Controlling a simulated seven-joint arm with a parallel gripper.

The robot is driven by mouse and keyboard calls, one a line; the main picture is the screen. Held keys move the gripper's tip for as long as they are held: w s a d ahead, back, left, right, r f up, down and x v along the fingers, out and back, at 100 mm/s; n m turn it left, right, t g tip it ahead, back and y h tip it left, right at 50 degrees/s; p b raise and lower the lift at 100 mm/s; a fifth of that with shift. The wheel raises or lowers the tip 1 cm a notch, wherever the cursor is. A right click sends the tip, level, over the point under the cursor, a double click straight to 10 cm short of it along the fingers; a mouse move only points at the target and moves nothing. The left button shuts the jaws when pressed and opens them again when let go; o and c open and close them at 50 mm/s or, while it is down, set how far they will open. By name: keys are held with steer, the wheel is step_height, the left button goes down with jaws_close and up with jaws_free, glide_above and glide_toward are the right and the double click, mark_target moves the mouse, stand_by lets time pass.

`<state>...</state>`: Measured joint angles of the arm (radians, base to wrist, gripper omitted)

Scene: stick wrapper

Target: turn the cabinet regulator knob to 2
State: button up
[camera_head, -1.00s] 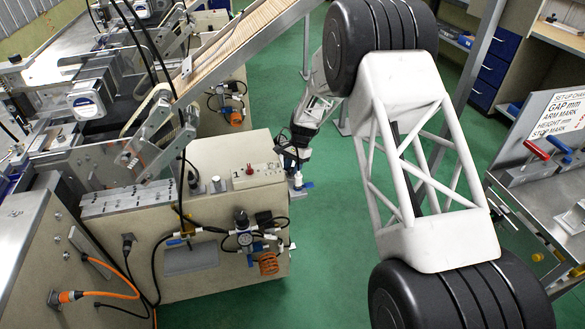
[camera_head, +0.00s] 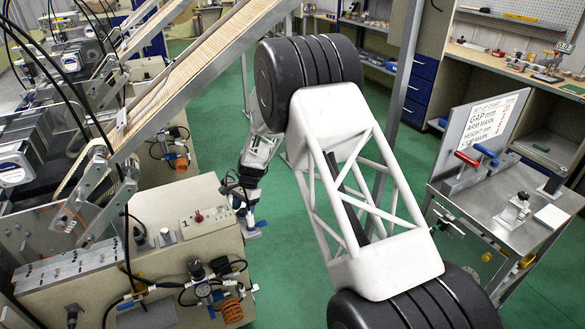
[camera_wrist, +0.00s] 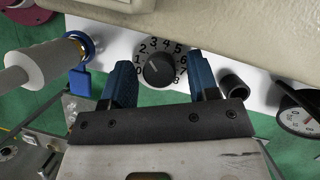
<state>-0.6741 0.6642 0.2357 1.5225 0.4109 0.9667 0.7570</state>
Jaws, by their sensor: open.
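The regulator knob (camera_wrist: 159,70) is a small black dial on a white plate, ringed by the printed numbers 0 to 8, in the upper middle of the wrist view. I cannot tell which number it points to. My gripper (camera_wrist: 161,66) is open, with one blue finger on each side of the knob; contact is not clear. In the head view my gripper (camera_head: 249,224) is beside the right end of the beige cabinet (camera_head: 150,262). The knob is not visible there.
In the wrist view, a grey cylinder with a blue lever (camera_wrist: 80,82) is left of the fingers. A black fitting (camera_wrist: 234,86) and a round gauge (camera_wrist: 300,115) are on the right. A beige overhang (camera_wrist: 220,30) is above. In the head view, green floor lies beyond the cabinet.

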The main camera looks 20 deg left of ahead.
steer(key=shift+m+y, duration=0.3)
steer(key=shift+m, duration=0.5)
steer(key=d+v, duration=0.1)
steer(key=v, duration=0.8)
steer(key=s+d+r+t, duration=0.2)
steer(key=d+r, duration=1.2)
steer(key=d, duration=0.3)
steer(key=shift+r+y, duration=0.3)
steer(key=shift+s, duration=0.1)
steer(key=m+t+h, duration=0.2)
steer(key=m+h, duration=0.1)
steer(key=m, duration=0.2)
glide_above(243, 210)
step_height(243, 210, down, 15)
steer(key=shift+a+f, duration=0.1)
steer(key=shift+f, duration=0.1)
steer(key=shift+f, duration=3.75)
